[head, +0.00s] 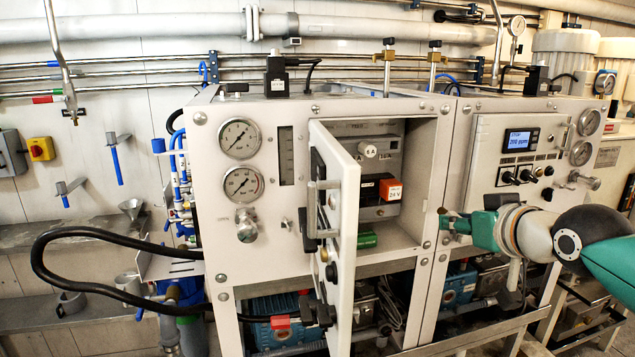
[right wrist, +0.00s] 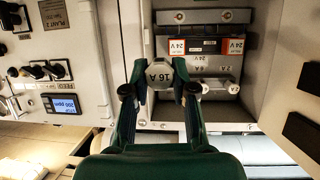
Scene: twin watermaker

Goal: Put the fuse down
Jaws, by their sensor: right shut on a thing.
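My right gripper (right wrist: 160,88) is shut on a pale fuse marked 16 A (right wrist: 160,75), held between its two fingertips in the right wrist view. In the head view the right gripper (head: 450,223) is at the right edge of the open cabinet, apart from its inside; I cannot make out the fuse there. My left gripper is not in view.
The cabinet door (head: 345,240) stands open toward me, left of the opening. A small green block (head: 366,240) lies on the cabinet floor (head: 398,240), with bare floor to its right. A control panel with a blue display (head: 520,140) is to the right.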

